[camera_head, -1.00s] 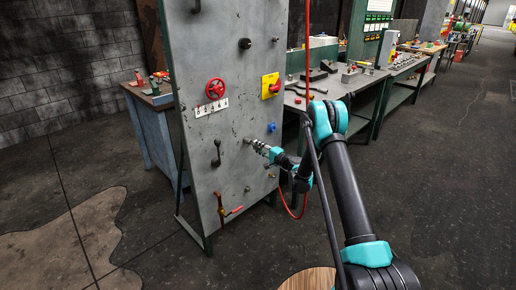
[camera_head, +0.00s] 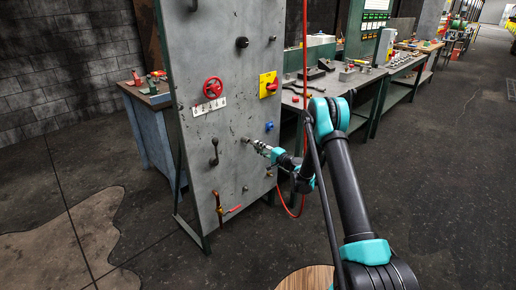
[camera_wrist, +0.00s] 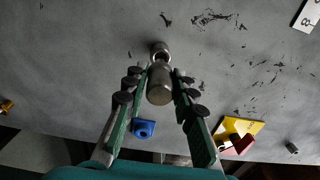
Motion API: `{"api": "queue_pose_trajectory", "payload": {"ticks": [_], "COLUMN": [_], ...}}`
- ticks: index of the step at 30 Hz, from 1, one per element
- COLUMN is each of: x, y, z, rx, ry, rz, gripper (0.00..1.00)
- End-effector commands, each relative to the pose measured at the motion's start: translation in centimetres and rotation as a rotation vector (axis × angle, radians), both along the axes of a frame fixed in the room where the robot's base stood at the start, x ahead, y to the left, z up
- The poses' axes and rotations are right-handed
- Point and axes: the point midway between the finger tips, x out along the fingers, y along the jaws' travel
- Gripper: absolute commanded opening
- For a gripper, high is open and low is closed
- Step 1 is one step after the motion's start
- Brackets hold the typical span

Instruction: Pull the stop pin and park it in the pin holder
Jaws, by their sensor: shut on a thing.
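My gripper (camera_head: 262,148) is at the lower middle of the grey upright panel (camera_head: 222,130). In the wrist view my gripper (camera_wrist: 160,80) has its two green fingers with dark pads on either side of a metal cylinder, which looks like the stop pin (camera_wrist: 159,86). The fingers are shut on it. Its far end points at a metal ring (camera_wrist: 160,50) on the panel face. I cannot tell whether the pin is still inside the ring. I cannot make out for certain which fitting is the pin holder.
Around the gripper the panel carries a blue knob (camera_head: 269,126), a yellow switch plate (camera_head: 267,84), a red handwheel (camera_head: 213,87), a dark crank (camera_head: 214,152) and a red-handled valve (camera_head: 233,209). A red hose (camera_head: 304,60) hangs beside my arm. Workbenches (camera_head: 352,85) stand behind.

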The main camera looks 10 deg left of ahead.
Motion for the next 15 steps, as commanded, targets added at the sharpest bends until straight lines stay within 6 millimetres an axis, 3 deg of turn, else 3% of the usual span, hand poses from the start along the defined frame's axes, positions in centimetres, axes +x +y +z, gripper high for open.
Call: {"api": "queue_pose_trajectory", "payload": {"ticks": [15], "x": [-1.2], "y": [-1.5], "z": [0.0], "rx": [0.0], "ry": [0.0], "rz": [0.001], "gripper": [0.0]}}
